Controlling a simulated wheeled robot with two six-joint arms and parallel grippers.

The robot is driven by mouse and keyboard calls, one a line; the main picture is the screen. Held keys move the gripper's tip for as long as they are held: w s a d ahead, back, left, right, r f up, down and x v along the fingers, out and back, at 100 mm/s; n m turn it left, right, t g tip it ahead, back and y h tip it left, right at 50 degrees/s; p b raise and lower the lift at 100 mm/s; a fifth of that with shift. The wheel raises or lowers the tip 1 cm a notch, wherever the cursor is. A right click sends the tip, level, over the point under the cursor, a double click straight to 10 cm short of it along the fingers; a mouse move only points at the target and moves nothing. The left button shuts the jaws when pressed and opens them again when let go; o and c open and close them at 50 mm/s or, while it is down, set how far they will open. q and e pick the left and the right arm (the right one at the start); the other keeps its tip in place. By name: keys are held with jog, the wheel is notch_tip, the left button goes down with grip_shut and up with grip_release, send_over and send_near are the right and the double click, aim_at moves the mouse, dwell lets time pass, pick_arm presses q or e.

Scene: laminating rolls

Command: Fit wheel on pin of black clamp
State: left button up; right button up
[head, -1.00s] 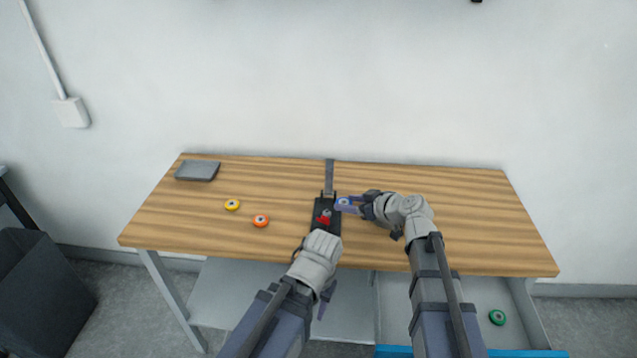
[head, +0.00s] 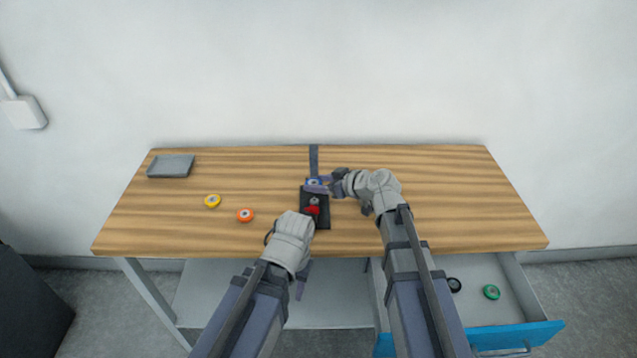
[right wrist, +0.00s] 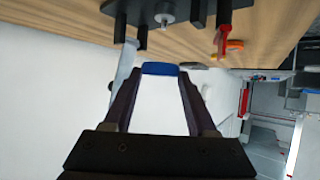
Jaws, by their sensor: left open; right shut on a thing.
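The black clamp (head: 322,221) lies on the table with a red part (head: 312,210) and a small grey pin (head: 314,200) on it. In the right wrist view the pin (right wrist: 165,17) stands out from the black clamp base. My right gripper (head: 317,184) is shut on a blue wheel (head: 314,182), over the clamp's far end. The blue wheel (right wrist: 160,69) sits between the fingertips in the right wrist view, apart from the pin. My left gripper (head: 301,280) hangs open and empty before the table's front edge, partly hidden by its wrist.
A yellow wheel (head: 212,201) and an orange wheel (head: 245,215) lie left of the clamp. A grey tray (head: 171,166) is at the back left. An open drawer (head: 515,285) at the lower right holds a green wheel (head: 491,292) and a black one (head: 454,285). The table's right side is clear.

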aim_at(319, 197)
jog(key=shift+f+b, duration=2.5)
jog(key=shift+f, duration=0.2)
jog(key=o, duration=1.4)
jog(key=p+v, duration=0.3)
jog(key=v, duration=0.3)
jog(key=shift+s+d+r, duration=0.2)
jog(key=shift+s, duration=0.05)
jog(key=shift+s+d+r+p, duration=0.2)
jog(key=shift+s+d+p, duration=0.1)
jog(key=shift+d+p, duration=0.15)
jog(key=shift+r, duration=0.1)
